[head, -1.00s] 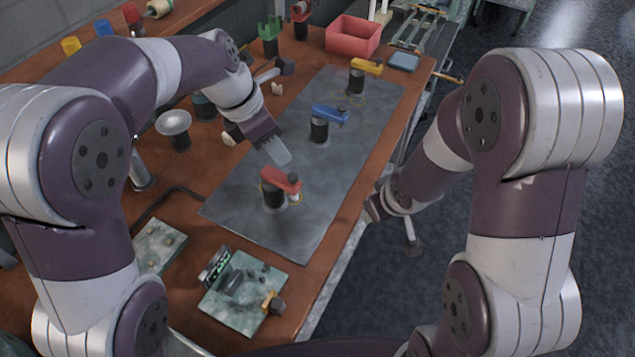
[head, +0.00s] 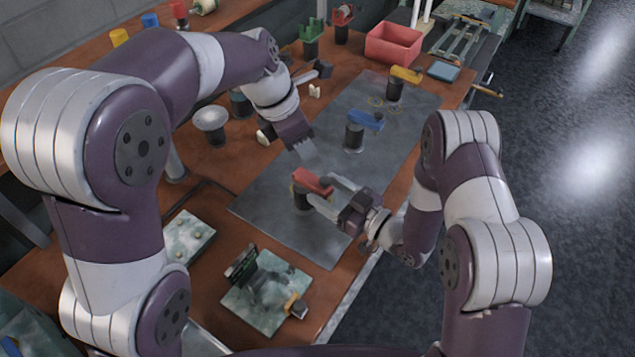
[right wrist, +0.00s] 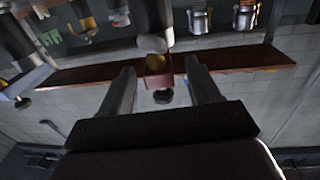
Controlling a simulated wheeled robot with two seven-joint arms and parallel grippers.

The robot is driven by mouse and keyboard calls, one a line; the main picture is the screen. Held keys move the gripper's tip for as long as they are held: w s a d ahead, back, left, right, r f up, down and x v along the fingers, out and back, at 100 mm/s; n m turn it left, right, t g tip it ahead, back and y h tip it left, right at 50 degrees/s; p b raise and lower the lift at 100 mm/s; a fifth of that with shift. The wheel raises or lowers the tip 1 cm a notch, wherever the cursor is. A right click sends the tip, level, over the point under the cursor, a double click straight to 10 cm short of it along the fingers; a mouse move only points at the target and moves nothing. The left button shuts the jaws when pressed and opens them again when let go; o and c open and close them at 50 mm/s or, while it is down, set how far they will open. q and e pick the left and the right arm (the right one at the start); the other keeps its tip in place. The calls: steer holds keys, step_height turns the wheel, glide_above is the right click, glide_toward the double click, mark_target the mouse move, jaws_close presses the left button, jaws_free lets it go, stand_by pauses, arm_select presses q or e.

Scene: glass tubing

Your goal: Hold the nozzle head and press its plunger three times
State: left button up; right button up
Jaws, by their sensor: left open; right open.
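A red nozzle head (head: 312,182) sits on a dark cylinder (head: 302,200) standing on the grey mat. My right gripper (head: 326,193) is open, its fingers reaching the red head from the right. In the right wrist view the red head (right wrist: 156,82) appears between the two spread fingers, with gaps on both sides. A dark round knob (right wrist: 163,97) shows beside it there; I cannot tell if it is the plunger. My left gripper (head: 305,149) is open, pointing down just beyond the red head and apart from it.
A blue-topped unit (head: 366,121) and a yellow-topped unit (head: 405,75) stand farther back on the mat (head: 280,225). A red bin (head: 394,44) is at the back. A green board (head: 262,305) with small parts lies in front. The mat's middle right is clear.

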mark_target(296, 172)
steer(key=x, duration=0.5)
